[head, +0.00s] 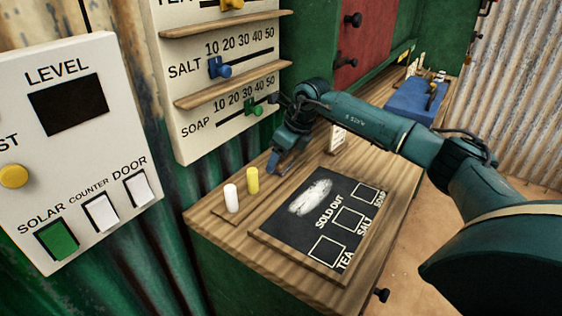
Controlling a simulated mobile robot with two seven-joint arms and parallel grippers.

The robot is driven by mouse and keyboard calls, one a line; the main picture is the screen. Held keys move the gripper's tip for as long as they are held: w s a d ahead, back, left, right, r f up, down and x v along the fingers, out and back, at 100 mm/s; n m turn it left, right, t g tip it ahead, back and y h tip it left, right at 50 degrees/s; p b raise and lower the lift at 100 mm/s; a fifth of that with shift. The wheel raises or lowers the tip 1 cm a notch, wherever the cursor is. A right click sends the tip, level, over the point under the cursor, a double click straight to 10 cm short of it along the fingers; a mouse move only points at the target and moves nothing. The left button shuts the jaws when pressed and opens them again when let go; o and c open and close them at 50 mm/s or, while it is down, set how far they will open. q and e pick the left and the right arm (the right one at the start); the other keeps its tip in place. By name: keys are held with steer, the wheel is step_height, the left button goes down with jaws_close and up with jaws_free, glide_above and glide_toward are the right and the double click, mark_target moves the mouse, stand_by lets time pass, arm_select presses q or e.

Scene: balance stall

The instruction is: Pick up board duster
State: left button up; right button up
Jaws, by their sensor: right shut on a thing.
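My right gripper (274,160) is at the back edge of the counter, just right of the yellow chalk. It is shut on the board duster, which is mostly hidden by the fingers. I cannot tell whether the duster still touches the wooden ledge. A blackboard (297,247) lies on the counter in front, with a white smudge, the words SOLD OUT and boxes for TEA, SALT and SOAP. My left gripper is not in view.
A white chalk (231,198) and a yellow chalk (252,181) stand on the ledge left of the gripper. A slider panel (190,128) rises behind. A small white card (338,139) stands beyond the gripper, and a blue tray (408,106) lies farther back. A switch panel (75,145) is at left.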

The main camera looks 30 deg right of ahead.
steer(key=shift+r, duration=0.15)
steer(key=shift+r, duration=0.25)
step_height(320, 180, up, 3)
steer(key=shift+r, duration=0.1)
steer(key=s+d+b, duration=0.1)
steer(key=s+d, duration=0.1)
steer(key=s, duration=0.3)
steer(key=s+d+b, duration=0.1)
steer(key=s+d, duration=0.2)
steer(key=s, duration=0.2)
steer(key=s+d+b, duration=0.1)
steer(key=s+d, duration=0.1)
steer(key=s, duration=0.3)
steer(key=shift+s+d+f, duration=0.1)
steer(key=shift+d+f, duration=0.2)
steer(key=shift+d, duration=0.05)
steer(key=shift+s+d, duration=0.2)
steer(key=shift+s, duration=0.3)
